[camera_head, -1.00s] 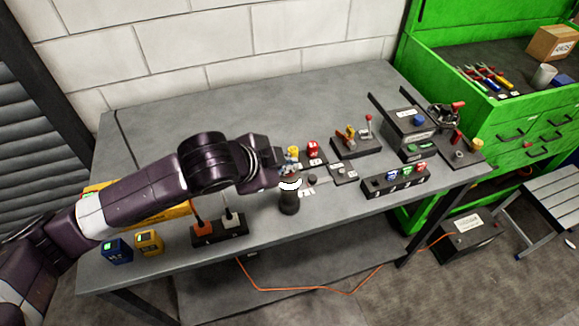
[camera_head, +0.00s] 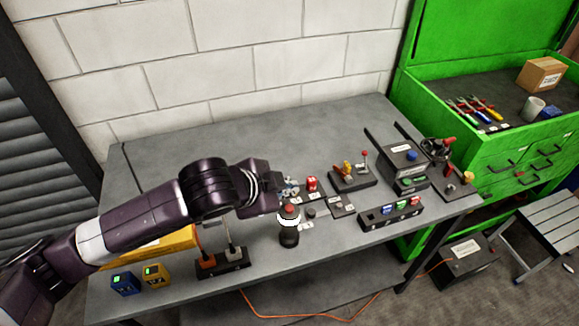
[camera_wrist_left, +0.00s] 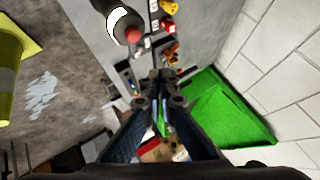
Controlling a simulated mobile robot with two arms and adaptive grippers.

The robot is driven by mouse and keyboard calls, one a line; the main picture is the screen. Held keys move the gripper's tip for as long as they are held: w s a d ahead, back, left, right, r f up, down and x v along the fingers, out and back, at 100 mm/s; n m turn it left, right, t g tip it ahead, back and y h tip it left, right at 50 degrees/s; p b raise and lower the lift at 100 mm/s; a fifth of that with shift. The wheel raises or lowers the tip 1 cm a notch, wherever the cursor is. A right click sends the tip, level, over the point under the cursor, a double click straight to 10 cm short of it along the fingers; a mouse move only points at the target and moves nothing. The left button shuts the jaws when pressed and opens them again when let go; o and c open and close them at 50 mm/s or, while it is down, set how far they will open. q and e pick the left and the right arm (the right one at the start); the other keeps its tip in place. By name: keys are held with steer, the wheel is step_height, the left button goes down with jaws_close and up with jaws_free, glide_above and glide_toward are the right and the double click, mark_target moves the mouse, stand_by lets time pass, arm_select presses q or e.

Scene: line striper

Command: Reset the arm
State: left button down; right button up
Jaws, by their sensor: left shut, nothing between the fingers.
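My left arm reaches in from the left over the grey workbench (camera_head: 215,130). My left gripper (camera_head: 291,188) is above the bench, just behind a dark cylinder with a white band and red top (camera_head: 289,229) in the head view. In the left wrist view the gripper (camera_wrist_left: 160,92) has its fingertips together with nothing between them. The same cylinder (camera_wrist_left: 117,20) stands at the top of that view, apart from the fingers. My right gripper is in neither view.
Red knob (camera_head: 312,184), lever block (camera_head: 352,175), button box (camera_head: 403,158) and a row of coloured switches (camera_head: 390,212) lie to the right. Blue (camera_head: 124,283) and yellow (camera_head: 156,275) devices sit front left. A green tool cabinet (camera_head: 500,150) stands right. The bench's back is clear.

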arm_select(q)
steer(key=s+a+f+n+g+y, duration=0.25)
steer(key=s+a+f+n, duration=0.6)
steer(key=s, duration=0.45)
steer(key=s+a+f+n+g+y, duration=0.25)
steer(key=s+a+f+n, duration=0.35)
steer(key=s+a+f, duration=0.5)
step_height(320, 180, down, 30)
steer(key=s+b, duration=0.2)
steer(key=b, duration=0.5)
steer(key=s+a+f+b, duration=0.2)
steer(key=s+f, duration=0.6)
steer(key=f, duration=0.4)
steer(key=s+a+f+g+b, duration=0.1)
steer(key=s+f+b, duration=0.3)
steer(key=s+f, duration=0.5)
step_height(320, 180, down, 3)
steer(key=shift+s+a+f+m, duration=0.15)
steer(key=shift+s+a+m, duration=0.05)
steer(key=shift+a+m, duration=0.2)
